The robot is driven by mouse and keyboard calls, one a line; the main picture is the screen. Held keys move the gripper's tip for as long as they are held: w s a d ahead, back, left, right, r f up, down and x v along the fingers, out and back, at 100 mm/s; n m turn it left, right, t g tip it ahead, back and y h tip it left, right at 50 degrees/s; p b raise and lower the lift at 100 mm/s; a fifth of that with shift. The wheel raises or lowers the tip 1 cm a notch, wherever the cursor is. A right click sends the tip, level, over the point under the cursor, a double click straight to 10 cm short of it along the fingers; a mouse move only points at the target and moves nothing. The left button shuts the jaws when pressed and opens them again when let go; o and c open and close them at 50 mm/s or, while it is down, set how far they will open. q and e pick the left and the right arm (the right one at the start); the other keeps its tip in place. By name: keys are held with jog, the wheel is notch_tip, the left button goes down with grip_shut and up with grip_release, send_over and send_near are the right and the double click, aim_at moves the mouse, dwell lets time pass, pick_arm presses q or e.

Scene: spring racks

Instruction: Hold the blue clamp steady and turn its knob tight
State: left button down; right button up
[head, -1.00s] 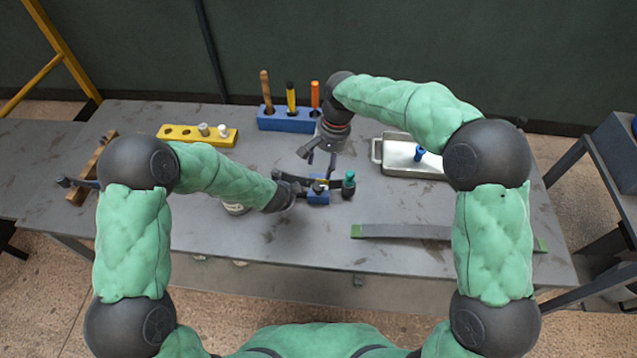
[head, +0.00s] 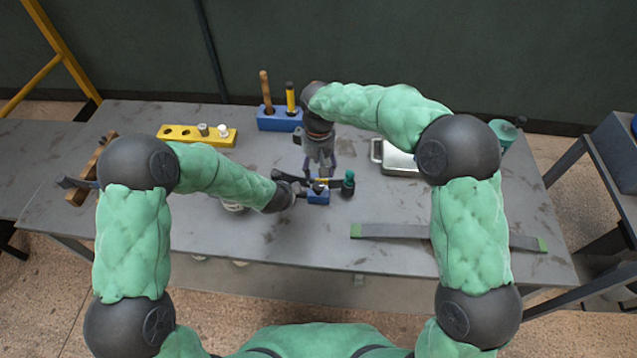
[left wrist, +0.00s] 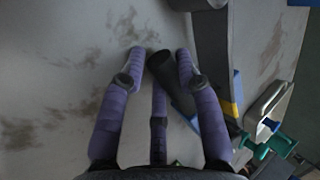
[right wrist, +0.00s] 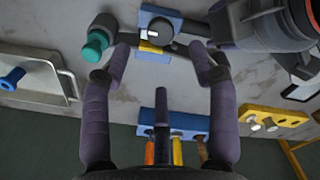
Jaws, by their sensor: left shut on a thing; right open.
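The blue clamp (head: 318,197) sits mid-table, with a blue block, a yellow part and a dark bar. In the right wrist view the clamp (right wrist: 172,14) shows a dark round knob (right wrist: 160,27) on top. My left gripper (left wrist: 155,58) is shut on a dark cylindrical handle (left wrist: 172,85) to the left of the block; whether the handle joins the bar is unclear. My right gripper (right wrist: 160,52) is open and points down over the clamp. Its fingers lie on either side of the knob in view, apart from it; the height gap is hard to tell.
A blue tool holder (head: 278,119) and a yellow holed block (head: 177,131) are behind. A metal tray (head: 393,158) is partly behind my right arm. A green-ended strip (head: 385,231) lies in front.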

aim_at(319, 186)
notch_tip(319, 186, down, 8)
jog(key=shift+f, duration=0.1)
dwell(0.4)
jog(key=c, duration=1.2)
